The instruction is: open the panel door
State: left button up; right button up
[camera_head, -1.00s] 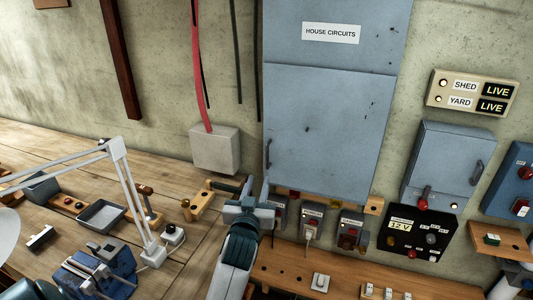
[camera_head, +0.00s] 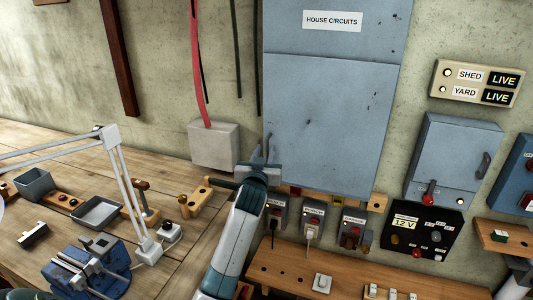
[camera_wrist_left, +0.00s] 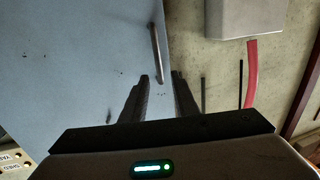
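The panel door (camera_head: 325,125) is a blue-grey metal sheet below the HOUSE CIRCUITS label (camera_head: 332,21); it looks shut. Its slim dark handle (camera_wrist_left: 157,54) stands near the door's edge in the left wrist view. My left gripper (camera_head: 262,160) is at the door's lower left edge and hides most of the handle in the head view. In the left wrist view the left gripper (camera_wrist_left: 161,76) is open, and the near end of the handle shows between its fingertips. I cannot tell whether they touch it. My right gripper is not in view.
A grey box (camera_head: 214,146) with a red cable is on the wall left of the door. Several small breakers (camera_head: 312,217) sit below it. A smaller blue cabinet (camera_head: 453,160) is at the right. A white lamp (camera_head: 125,185) stands on the wooden bench (camera_head: 185,215).

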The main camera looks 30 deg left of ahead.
aim_at(267, 145)
pick_arm(q)
jog(key=shift+b+x, duration=0.6)
jog(key=shift+x, duration=1.2)
grip_shut()
